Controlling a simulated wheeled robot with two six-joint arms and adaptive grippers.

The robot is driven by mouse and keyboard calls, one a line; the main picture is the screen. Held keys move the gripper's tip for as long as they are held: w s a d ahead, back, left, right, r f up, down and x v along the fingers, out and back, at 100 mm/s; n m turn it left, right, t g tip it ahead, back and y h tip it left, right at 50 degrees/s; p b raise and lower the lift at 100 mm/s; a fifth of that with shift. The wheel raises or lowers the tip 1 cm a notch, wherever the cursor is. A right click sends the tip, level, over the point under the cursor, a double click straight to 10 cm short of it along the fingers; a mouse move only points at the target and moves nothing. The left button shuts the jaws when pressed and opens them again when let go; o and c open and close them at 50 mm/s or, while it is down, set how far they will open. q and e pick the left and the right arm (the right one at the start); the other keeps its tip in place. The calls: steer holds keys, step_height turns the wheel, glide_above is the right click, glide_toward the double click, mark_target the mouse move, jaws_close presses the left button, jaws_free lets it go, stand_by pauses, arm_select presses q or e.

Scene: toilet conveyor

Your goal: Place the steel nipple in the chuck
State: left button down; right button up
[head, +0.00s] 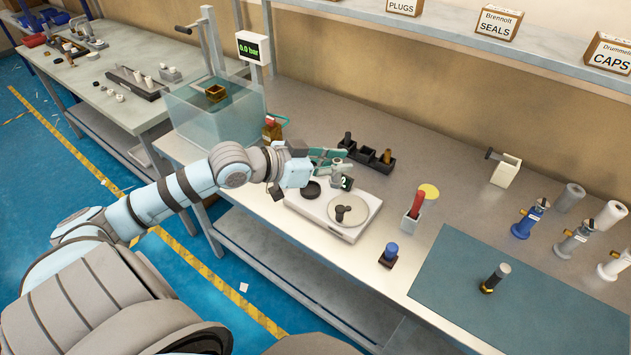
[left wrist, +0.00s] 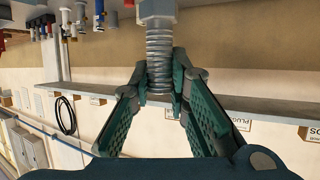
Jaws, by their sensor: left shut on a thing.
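My left gripper (head: 332,160) is over the white box-shaped unit on the bench. In the left wrist view its two green fingers (left wrist: 160,85) are closed on both sides of a threaded steel piece with a hexagonal part, the steel nipple (left wrist: 158,48). In the head view the nipple is hard to make out among the fingers. Just below the fingers is a small grey block marked 2 (head: 342,182); whether it touches the gripper is unclear. The white unit (head: 318,219) carries a round plate with a dark upright piece (head: 344,214). I cannot tell which part is the chuck.
A black tray (head: 372,160) with dark and brown pieces stands behind. A red-handled tool holder (head: 412,221) and blue-topped block (head: 389,255) stand to the right. A glass tank (head: 214,115) is to the left. The teal mat (head: 540,312) has free room around one upright fitting.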

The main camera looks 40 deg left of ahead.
arm_select(q)
steer(key=w+a+r+n+t+y+p, duration=0.1)
steer(key=w+a+r+n+t+y, duration=0.15)
steer(key=a+n+y, duration=0.45)
steer(key=n+g+y, duration=0.3)
steer(key=y, duration=0.1)
glide_above(310, 191)
step_height(310, 191, down, 15)
steer(key=shift+t, duration=0.25)
steer(key=f+b, duration=0.1)
steer(key=f, duration=0.1)
steer(key=f+b, duration=0.1)
steer(key=f, duration=0.2)
steer(key=shift+w+f, duration=0.2)
steer(key=shift+f, duration=0.1)
steer(key=shift+s+r, duration=0.15)
arm_select(e)
steer(key=shift+f, duration=0.15)
